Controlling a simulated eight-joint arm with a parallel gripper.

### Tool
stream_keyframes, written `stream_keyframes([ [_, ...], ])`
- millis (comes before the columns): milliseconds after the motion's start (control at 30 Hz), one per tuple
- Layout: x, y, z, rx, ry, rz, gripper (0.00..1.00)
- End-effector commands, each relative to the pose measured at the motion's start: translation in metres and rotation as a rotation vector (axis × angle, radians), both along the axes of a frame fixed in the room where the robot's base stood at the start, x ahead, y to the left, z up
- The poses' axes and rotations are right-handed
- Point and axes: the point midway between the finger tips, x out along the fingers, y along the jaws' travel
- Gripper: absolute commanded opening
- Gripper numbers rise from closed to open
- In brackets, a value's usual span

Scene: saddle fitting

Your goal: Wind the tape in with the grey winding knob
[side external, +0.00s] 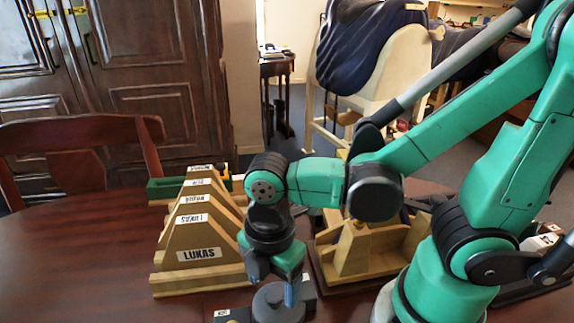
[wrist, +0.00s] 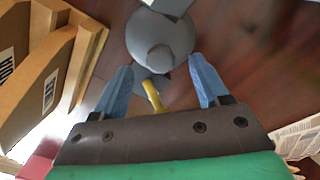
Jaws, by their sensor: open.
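The grey winding knob (side external: 277,306) sits at the front edge of the side view, on or beside a dark case (side external: 240,316) that the frame partly cuts off. In the wrist view the round grey knob (wrist: 161,38) shows from above, with a smaller raised grey part toward my gripper. A short yellow strip (wrist: 153,95), perhaps the tape, lies between the fingers. My gripper (side external: 277,286) points down just above the knob. Its blue fingers (wrist: 162,83) are apart and hold nothing; the knob is just beyond their tips.
Stepped wooden blocks with name labels (side external: 199,254) stand close to the left of my gripper. A wooden frame (side external: 354,250) on a dark base stands behind at right. A saddle (side external: 360,50) on a stand is farther back. The table (side external: 70,250) is clear at left.

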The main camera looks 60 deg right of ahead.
Motion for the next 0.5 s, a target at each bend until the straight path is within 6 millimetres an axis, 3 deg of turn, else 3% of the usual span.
stream_keyframes([
  [300, 0.000, 0.000, 0.030, 0.000, 0.000, 0.000, 0.67],
  [500, -0.001, 0.000, 0.037, 0.000, 0.000, 0.000, 0.67],
])
